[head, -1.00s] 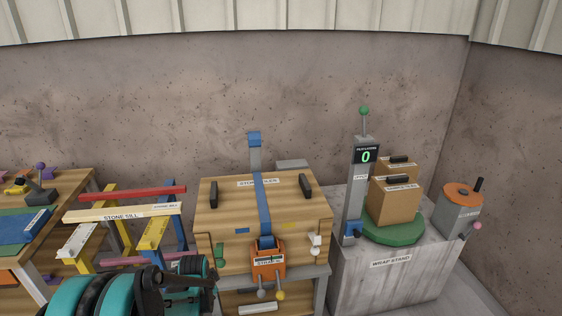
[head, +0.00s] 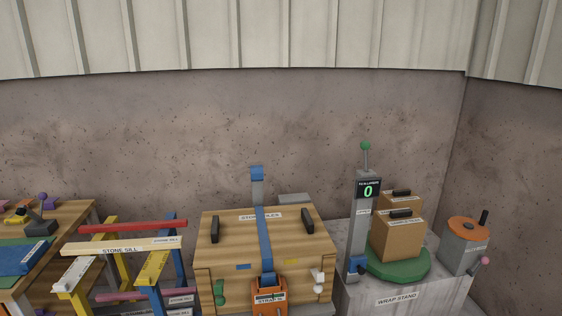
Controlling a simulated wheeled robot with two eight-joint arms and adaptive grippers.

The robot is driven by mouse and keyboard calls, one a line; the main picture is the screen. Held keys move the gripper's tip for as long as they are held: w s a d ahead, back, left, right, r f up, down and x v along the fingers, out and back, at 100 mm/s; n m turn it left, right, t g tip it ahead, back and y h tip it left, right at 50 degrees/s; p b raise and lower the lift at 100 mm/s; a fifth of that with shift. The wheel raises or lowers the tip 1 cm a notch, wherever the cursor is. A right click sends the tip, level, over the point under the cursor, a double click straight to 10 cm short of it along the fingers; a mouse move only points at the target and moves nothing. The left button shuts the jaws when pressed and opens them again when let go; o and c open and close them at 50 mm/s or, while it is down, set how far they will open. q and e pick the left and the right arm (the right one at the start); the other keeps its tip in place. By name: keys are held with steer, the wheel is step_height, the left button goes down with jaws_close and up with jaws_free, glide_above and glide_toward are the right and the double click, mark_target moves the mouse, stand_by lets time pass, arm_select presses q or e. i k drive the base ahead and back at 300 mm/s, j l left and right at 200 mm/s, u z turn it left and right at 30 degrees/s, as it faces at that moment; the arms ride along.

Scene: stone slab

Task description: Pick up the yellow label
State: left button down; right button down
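A small yellow label (head: 288,261) shows on the front face of the wooden crate (head: 215,258), right of the blue strap (head: 263,228). A small blue label (head: 243,266) is on the same face, left of the strap. The yellow label looks flat against the wood, and nothing covers it. Neither of my grippers is in view.
An orange strap tool (head: 270,295) hangs at the crate's front. Trestles with a stone sill (head: 120,248) stand left. A wrap stand (head: 398,299) with a green turntable (head: 400,264) and brown boxes (head: 398,238) is right. A wall closes the back.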

mark_target(152, 264)
steer(key=i+j+u, duration=0.4)
steer(key=i+j, duration=0.8)
steer(key=i, duration=0.15)
